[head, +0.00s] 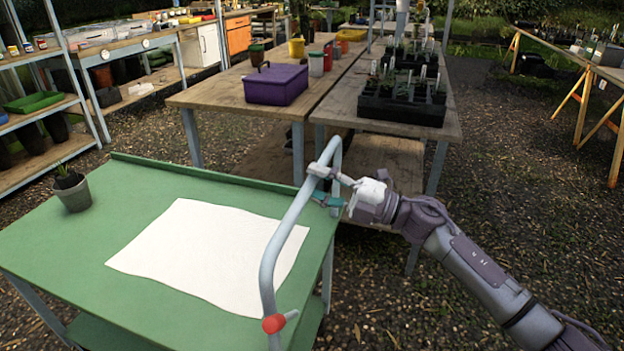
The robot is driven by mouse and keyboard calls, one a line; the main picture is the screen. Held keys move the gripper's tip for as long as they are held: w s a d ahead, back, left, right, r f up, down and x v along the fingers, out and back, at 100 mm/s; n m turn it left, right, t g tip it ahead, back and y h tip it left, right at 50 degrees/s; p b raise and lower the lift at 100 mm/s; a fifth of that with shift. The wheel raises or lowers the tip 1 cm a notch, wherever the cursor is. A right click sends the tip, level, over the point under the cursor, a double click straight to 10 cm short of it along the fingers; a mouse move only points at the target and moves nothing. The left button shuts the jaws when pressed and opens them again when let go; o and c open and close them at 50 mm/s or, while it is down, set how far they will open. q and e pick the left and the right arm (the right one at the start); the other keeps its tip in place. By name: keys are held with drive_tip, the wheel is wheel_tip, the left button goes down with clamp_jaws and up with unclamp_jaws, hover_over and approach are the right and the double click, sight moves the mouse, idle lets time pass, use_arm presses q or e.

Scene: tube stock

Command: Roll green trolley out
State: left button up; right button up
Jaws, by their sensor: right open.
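The green trolley (140,206) stands at the lower left, with a flat green top and a lower shelf partly in view. Its grey tubular handle (288,222) arches up at the trolley's right end and has a red knob (274,323) near its lower end. My right gripper (325,186) is at the upper part of the handle, its fingers open around or beside the tube; I cannot tell whether they touch it. A white sheet (205,252) and a small potted plant (72,190) are on the trolley top. My left gripper is not in view.
A wooden table with a purple toolbox (276,84) and a black seedling tray (402,100) stands close behind the trolley. Shelves (40,105) are at the left. Open gravel (520,215) lies to the right, with a wooden trestle table (590,65) at the far right.

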drive_tip(key=shift+w+a+r, duration=0.15)
drive_tip(key=shift+w+a, duration=0.05)
drive_tip(key=shift+a, duration=0.4)
clamp_jaws()
